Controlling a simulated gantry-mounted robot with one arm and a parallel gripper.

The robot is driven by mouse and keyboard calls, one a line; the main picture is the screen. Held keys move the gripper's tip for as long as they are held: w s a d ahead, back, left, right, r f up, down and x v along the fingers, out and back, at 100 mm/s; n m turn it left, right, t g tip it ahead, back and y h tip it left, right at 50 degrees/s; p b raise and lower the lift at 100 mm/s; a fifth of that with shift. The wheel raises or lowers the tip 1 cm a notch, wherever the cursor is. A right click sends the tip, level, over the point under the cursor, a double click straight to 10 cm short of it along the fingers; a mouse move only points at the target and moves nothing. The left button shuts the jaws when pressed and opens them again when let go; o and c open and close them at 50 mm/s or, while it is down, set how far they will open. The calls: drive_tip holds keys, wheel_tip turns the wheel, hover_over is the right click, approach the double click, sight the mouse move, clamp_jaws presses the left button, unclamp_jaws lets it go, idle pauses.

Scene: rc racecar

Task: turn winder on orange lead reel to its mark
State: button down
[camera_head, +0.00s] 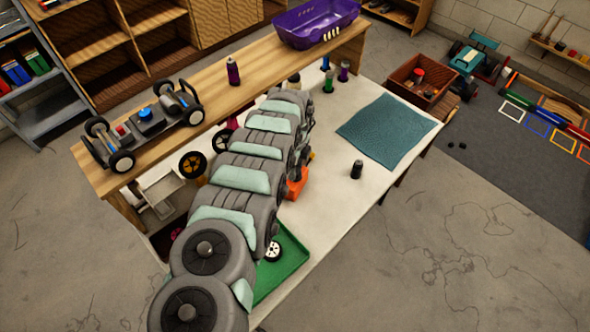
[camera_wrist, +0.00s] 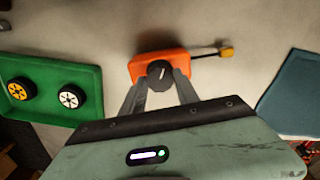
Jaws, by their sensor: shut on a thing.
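The orange lead reel (camera_wrist: 150,63) lies on the white table, seen in the wrist view. A dark round winder (camera_wrist: 160,77) with a pale line on it sits on the reel's near side. A short dark lead with a yellow end (camera_wrist: 226,51) runs out to the right. My gripper (camera_wrist: 160,85) is shut on the winder, one finger at each side. The reel's mark cannot be made out. In the head view, the orange reel (camera_head: 298,184) shows only partly behind my arm, and the winder and fingertips are hidden.
A green tray (camera_wrist: 78,48) with two wheels lies left of the reel in the wrist view. A raised wooden shelf holds a car chassis (camera_head: 143,122) and a purple body shell (camera_head: 315,20).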

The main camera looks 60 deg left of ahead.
drive_tip(key=shift+n, duration=1.2)
drive_tip(key=shift+d+n, duration=0.1)
drive_tip(key=shift+n, duration=0.5)
drive_tip(key=c, duration=1)
unclamp_jaws()
drive_tip(key=shift+r, duration=0.1)
drive_tip(key=shift+r+p, duration=1.8)
drive_tip(key=shift+r, duration=1.1)
